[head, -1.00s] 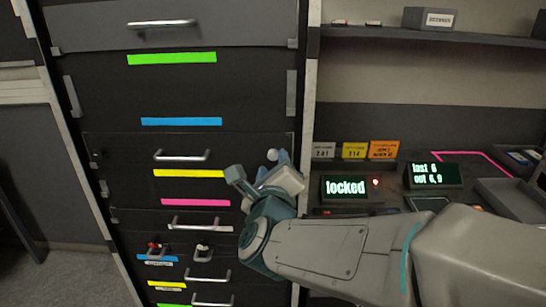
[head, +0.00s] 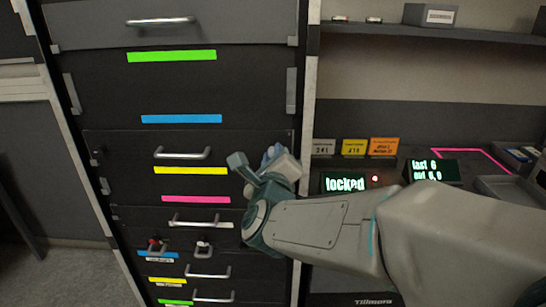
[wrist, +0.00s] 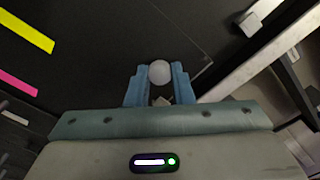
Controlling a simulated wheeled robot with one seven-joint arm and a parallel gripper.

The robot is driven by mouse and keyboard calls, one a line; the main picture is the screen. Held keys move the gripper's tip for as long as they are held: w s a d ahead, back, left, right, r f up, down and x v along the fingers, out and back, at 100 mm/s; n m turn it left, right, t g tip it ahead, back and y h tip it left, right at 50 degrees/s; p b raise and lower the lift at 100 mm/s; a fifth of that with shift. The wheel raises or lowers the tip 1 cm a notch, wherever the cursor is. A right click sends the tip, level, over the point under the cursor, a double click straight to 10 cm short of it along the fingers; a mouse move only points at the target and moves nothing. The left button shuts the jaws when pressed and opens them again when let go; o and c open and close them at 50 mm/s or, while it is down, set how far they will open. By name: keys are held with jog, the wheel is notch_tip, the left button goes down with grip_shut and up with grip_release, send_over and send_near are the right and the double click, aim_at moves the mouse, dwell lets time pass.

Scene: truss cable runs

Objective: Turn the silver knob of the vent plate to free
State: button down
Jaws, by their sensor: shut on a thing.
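My gripper (wrist: 159,80) is shut on a round, pale silver knob (wrist: 160,71) in the wrist view. The knob sits between the two blue fingertips, in front of a dark panel (wrist: 110,45). I cannot tell which way the knob is turned. In the head view my gripper (head: 271,157) is at the right side of the dark drawer front; the knob there is hidden behind my fingers and wrist. I cannot make out the vent plate's edges for certain.
A dark cabinet with drawer handles (head: 182,153) and coloured strips stands left. A light upright post (head: 308,110) is just right of my gripper. Beyond it are a display reading "locked" (head: 344,185), a red light (head: 375,179), label cards (head: 384,146) and a shelf (head: 430,34).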

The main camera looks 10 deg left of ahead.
jog(key=n+b, duration=0.1)
jog(key=n, duration=1.6)
jog(key=shift+r+n+b, duration=0.1)
jog(key=shift+n+b, duration=0.25)
jog(key=shift+n, duration=0.05)
dwell(0.3)
jog(key=c, duration=1.3)
grip_release()
jog(key=shift+o, duration=0.2)
jog(key=shift+s, duration=0.1)
